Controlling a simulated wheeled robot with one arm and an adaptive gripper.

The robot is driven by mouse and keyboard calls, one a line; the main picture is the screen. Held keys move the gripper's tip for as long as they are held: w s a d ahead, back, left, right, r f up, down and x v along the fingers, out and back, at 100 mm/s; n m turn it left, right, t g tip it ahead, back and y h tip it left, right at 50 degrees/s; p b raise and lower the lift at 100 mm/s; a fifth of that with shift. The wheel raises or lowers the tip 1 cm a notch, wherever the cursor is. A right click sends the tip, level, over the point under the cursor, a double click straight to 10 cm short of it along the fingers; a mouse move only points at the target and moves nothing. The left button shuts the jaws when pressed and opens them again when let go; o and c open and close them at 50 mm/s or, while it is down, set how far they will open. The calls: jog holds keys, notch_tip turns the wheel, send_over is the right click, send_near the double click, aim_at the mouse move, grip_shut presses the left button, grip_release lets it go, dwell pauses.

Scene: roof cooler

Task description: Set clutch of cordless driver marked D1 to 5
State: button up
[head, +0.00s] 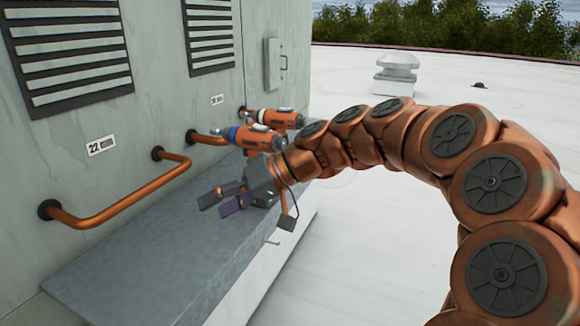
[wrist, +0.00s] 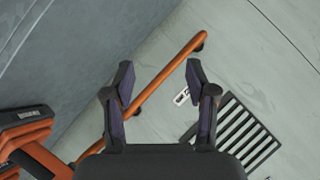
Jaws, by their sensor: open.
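Two orange cordless drivers lie above the grey ledge by the wall in the head view. The nearer driver (head: 257,138) has a blue ring near its nose; the farther driver (head: 278,118) has a pale ring. Both noses point left toward the wall. No D1 mark or clutch number is readable. Part of an orange and black driver (wrist: 25,135) shows at the lower left of the wrist view. My gripper (head: 216,204) is open and empty above the ledge, nearer the camera than the drivers. Its spread fingers (wrist: 161,80) show in the wrist view.
A bent copper pipe (head: 125,203) projects from the wall near a "22 mm" label (head: 101,145). Another pipe (head: 207,139) runs near the drivers. The grey ledge (head: 150,265) is bare at the front. Louvred vents (head: 70,55) are on the wall.

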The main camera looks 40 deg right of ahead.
jog(key=w+d+r+m+t+b, duration=0.1)
jog(key=w+d+t+b, duration=0.3)
jog(key=d, duration=0.9)
jog(key=m+t+h, duration=0.1)
jog(key=m+t, duration=0.1)
jog(key=t, duration=0.4)
send_near(285, 144)
jog(key=x, duration=0.8)
jog(key=shift+w+a+r, duration=0.1)
jog(key=shift+a, duration=0.1)
grip_shut()
